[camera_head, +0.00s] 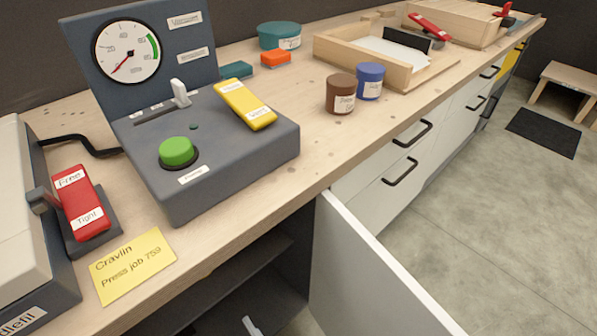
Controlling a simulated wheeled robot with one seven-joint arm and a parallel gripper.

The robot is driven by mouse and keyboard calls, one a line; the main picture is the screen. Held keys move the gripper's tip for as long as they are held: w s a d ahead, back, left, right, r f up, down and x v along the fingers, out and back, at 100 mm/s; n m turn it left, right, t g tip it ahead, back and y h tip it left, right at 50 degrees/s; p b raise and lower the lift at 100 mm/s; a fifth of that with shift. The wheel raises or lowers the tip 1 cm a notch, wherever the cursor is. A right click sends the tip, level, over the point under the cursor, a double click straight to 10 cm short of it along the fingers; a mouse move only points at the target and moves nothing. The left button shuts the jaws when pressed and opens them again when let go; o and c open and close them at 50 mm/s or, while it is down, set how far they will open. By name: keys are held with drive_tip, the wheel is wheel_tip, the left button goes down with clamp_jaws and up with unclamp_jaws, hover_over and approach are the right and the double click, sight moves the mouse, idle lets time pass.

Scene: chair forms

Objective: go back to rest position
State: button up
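My gripper and arm do not show in the head view. The view looks down along a wooden workbench (300,155). A dark grey control box (235,165) stands on it, with a round gauge (128,52) on its upright panel. The gauge needle points to the lower left. The box carries a green button (177,152), a white lever (180,92) and a yellow rocker switch (245,104). A red rocker switch (79,203) marked Free and Tight sits at the left.
A white cabinet door (365,275) stands open below the bench. A small pale object (252,327) shows at the bottom edge inside, too cut off to identify. Brown (341,94) and blue (369,81) jars stand near the bench edge.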

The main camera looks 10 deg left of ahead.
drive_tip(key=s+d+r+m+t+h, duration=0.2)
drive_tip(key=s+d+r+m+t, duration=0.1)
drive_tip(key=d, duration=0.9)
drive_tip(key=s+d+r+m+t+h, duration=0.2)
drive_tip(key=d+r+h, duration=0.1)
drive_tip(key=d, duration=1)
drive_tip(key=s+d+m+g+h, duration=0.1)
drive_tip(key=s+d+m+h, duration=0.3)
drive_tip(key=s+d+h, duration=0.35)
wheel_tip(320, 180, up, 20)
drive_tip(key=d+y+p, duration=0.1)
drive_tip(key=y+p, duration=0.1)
drive_tip(key=p, duration=1.8)
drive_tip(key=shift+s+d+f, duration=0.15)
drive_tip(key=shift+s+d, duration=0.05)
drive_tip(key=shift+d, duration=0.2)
